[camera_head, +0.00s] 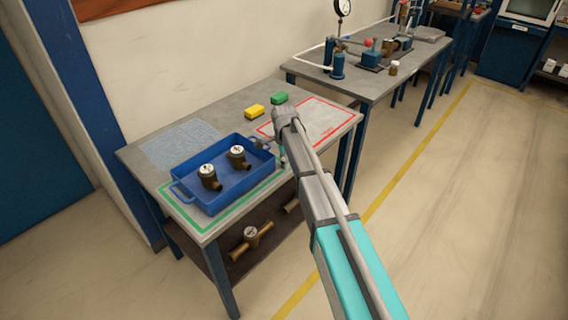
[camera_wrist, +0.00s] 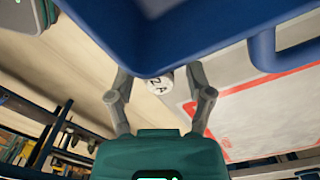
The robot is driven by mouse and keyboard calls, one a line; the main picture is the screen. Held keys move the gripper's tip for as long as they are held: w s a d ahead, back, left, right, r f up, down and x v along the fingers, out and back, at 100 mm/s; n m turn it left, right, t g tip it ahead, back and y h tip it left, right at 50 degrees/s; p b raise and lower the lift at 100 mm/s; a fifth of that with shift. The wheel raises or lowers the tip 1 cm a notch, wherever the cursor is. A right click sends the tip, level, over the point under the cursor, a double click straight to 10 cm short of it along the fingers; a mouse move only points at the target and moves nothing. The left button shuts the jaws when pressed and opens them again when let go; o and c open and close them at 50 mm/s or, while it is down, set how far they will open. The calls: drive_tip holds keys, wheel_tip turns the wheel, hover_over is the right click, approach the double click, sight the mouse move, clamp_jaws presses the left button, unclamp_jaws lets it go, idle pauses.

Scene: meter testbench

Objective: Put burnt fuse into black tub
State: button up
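I see no black tub in either view.
Two brass meters (camera_head: 209,178) (camera_head: 238,157) stand in the tray. Another meter (camera_head: 251,235) is on the lower shelf. A second bench (camera_head: 375,82) holds piping and a gauge.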

clamp_jaws()
drive_tip(key=shift+r, duration=0.15)
wheel_tip(320, 180, up, 3)
drive_tip(key=p, duration=0.3)
drive_tip(key=s+d+r+p, duration=0.3)
drive_tip(key=s+r+p, duration=0.6)
drive_tip(key=s, duration=0.4)
drive_tip(key=shift+s+d+r+p, duration=0.25)
drive_tip(key=shift+d+r+p, duration=0.1)
drive_tip(key=shift+p, duration=0.15)
